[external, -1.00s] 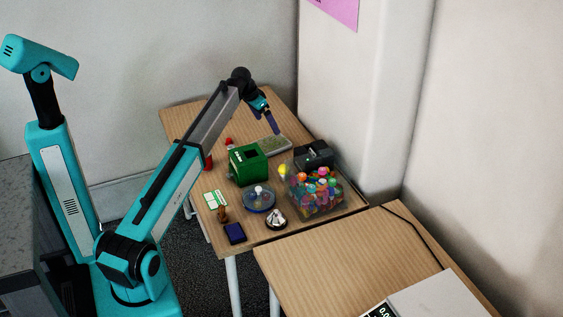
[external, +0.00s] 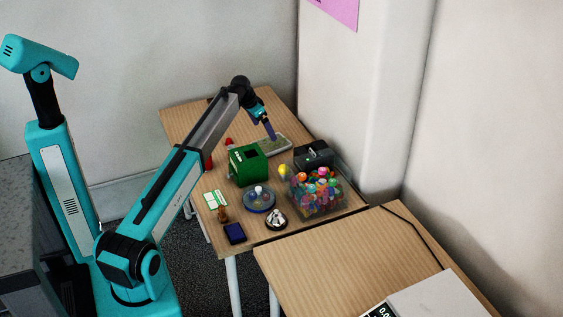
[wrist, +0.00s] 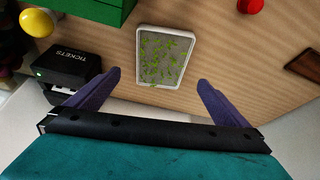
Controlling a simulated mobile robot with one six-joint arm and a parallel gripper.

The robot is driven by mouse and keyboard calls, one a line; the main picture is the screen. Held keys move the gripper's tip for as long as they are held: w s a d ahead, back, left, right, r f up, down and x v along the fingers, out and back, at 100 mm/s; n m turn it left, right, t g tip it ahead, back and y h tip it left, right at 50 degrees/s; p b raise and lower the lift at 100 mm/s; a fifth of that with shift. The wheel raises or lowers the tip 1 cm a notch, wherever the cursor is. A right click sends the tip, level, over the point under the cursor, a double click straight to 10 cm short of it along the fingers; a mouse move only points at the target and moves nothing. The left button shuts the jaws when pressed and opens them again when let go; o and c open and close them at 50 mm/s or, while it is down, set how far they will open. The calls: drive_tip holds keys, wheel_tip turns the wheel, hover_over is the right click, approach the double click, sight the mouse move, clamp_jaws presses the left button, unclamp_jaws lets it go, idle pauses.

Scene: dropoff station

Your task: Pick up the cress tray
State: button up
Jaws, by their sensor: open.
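The cress tray (wrist: 164,57) is a shallow pale tray with green sprouts scattered on a grey bed. In the wrist view it lies on the table ahead of my gripper (wrist: 159,77), roughly centred between the two spread purple fingers. In the external view the tray (external: 278,146) lies behind the green box, and my gripper (external: 271,134) points down over it. My gripper is open and nothing is between its fingers. In the external view the fingers overlap the tray's left part, and I cannot tell whether they touch it.
A green box (external: 247,166) stands close in front of the tray. A black ticket box (wrist: 74,69), a yellow ball (wrist: 35,22) and a clear bin of colourful items (external: 316,195) are nearby. A red object (wrist: 250,5) and a dark brown item (wrist: 304,63) lie on the wooden table (wrist: 225,60).

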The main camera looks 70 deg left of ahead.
sight(272, 143)
drive_tip(key=shift+x, duration=2)
drive_tip(key=shift+p+x, duration=0.75)
drive_tip(key=shift+x, duration=1.85)
drive_tip(key=shift+s+a+f, duration=0.1)
drive_tip(key=shift+s, duration=0.1)
drive_tip(key=c, duration=1)
drive_tip(key=shift+r+b, duration=0.7)
drive_tip(key=shift+r, duration=4.35)
